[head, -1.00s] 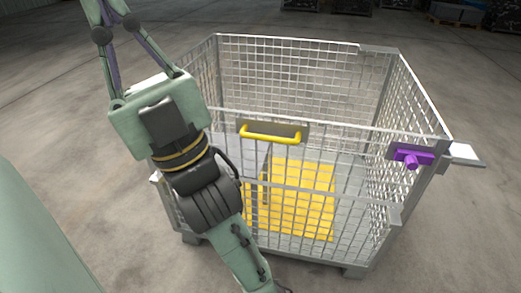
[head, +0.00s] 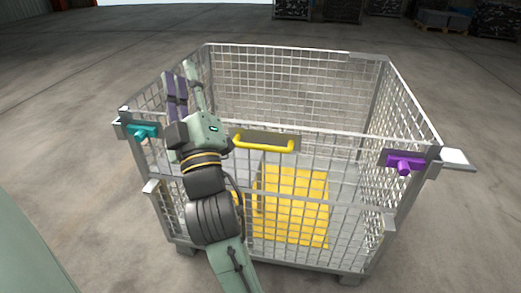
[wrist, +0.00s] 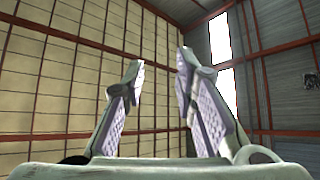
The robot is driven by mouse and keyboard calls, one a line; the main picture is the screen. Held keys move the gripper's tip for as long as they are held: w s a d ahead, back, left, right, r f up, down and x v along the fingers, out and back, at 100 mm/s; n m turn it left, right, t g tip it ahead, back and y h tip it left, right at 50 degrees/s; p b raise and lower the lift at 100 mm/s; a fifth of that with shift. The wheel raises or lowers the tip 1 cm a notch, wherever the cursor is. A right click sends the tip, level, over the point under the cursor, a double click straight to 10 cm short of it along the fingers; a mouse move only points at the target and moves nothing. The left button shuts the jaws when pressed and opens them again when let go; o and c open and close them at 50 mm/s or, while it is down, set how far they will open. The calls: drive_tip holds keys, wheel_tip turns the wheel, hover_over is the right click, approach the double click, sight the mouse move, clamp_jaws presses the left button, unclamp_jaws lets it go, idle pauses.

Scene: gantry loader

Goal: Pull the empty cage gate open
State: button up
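A yellow bar handle (head: 265,144) on a grey plate sits at the gate's top edge. A teal latch (head: 141,132) is at the front left corner and a purple latch (head: 405,162) at the front right. My gripper (head: 182,82) is left of the handle, above the cage's left part, pointing up and away. In the wrist view its fingers (wrist: 162,85) are apart with nothing between them.
Bare concrete floor (head: 60,150) surrounds the cage. A light metal plate (head: 455,157) juts out from the front right corner. Dark stacked crates (head: 292,8) and a pallet (head: 443,22) stand far back.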

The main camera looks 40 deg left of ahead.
drive_tip(key=shift+o, duration=0.7)
drive_tip(key=w+f+h, duration=0.4)
drive_tip(key=f, duration=0.3)
drive_tip(key=w+d+f+t+h, duration=0.1)
drive_tip(key=w+f+h, duration=0.3)
drive_tip(key=f, duration=0.3)
drive_tip(key=shift+w+d+f+n+h, duration=0.2)
drive_tip(key=shift+w+n+h, duration=0.1)
drive_tip(key=shift+w+n, duration=0.15)
drive_tip(key=n+h, duration=0.1)
drive_tip(key=h, duration=0.4)
approach(263, 149)
drive_tip(key=shift+g, duration=0.3)
drive_tip(key=x, duration=0.3)
drive_tip(key=p+x, duration=0.1)
drive_tip(key=x, duration=0.2)
drive_tip(key=p+x, duration=0.1)
drive_tip(key=x, duration=0.3)
drive_tip(key=shift+r, duration=0.3)
drive_tip(key=shift+w+a+f, duration=0.1)
drive_tip(key=shift+w+f, duration=0.05)
drive_tip(key=shift+w, duration=0.3)
clamp_jaws()
